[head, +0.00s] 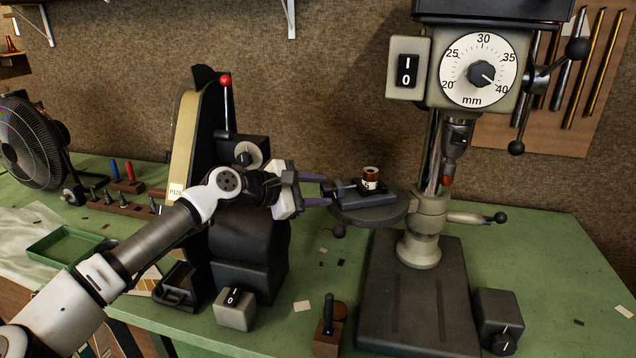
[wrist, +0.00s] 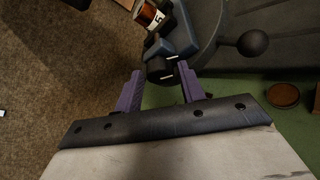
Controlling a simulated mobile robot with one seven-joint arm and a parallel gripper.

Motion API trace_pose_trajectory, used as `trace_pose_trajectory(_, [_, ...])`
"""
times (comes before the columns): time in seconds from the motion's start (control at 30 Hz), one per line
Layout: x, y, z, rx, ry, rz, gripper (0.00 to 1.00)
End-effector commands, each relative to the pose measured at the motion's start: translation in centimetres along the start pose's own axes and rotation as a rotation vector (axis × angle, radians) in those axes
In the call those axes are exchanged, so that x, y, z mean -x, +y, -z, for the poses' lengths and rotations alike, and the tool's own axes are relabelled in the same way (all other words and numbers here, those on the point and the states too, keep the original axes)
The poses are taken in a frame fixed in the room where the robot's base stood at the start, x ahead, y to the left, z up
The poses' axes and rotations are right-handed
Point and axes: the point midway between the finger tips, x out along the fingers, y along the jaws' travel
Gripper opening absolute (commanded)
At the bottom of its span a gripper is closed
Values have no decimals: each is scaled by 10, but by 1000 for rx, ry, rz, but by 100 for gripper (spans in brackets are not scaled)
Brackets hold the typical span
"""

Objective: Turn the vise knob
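The small blue-grey vise (head: 370,199) sits on the round drill press table and holds a copper and white part (head: 371,178). Its dark round knob (wrist: 160,69) with a white mark faces my gripper in the wrist view. My gripper (head: 322,190) reaches in from the left, with its two purple fingers apart. In the wrist view the fingertips of my gripper (wrist: 162,72) lie on either side of the knob, with gaps visible. I cannot tell whether the knob is fully between them in depth. The vise body also shows in the wrist view (wrist: 180,37).
The round drill table (head: 375,214) has a ball-ended lever (head: 338,231) below my gripper. The drill chuck (head: 457,135) hangs to the right of the vise. The belt sander (head: 190,140) stands behind my arm. Green bench (head: 300,330) is partly clear in front.

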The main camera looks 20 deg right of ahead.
Motion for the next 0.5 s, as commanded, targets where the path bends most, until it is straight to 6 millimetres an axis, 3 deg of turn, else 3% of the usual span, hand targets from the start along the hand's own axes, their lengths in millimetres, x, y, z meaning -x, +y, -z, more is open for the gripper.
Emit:
trace_pose_trajectory(0.37, [-5, 0, 1, 1, 0, -1, 38])
trace_pose_trajectory(0.5, [-5, 0, 1, 1, 0, -1, 20])
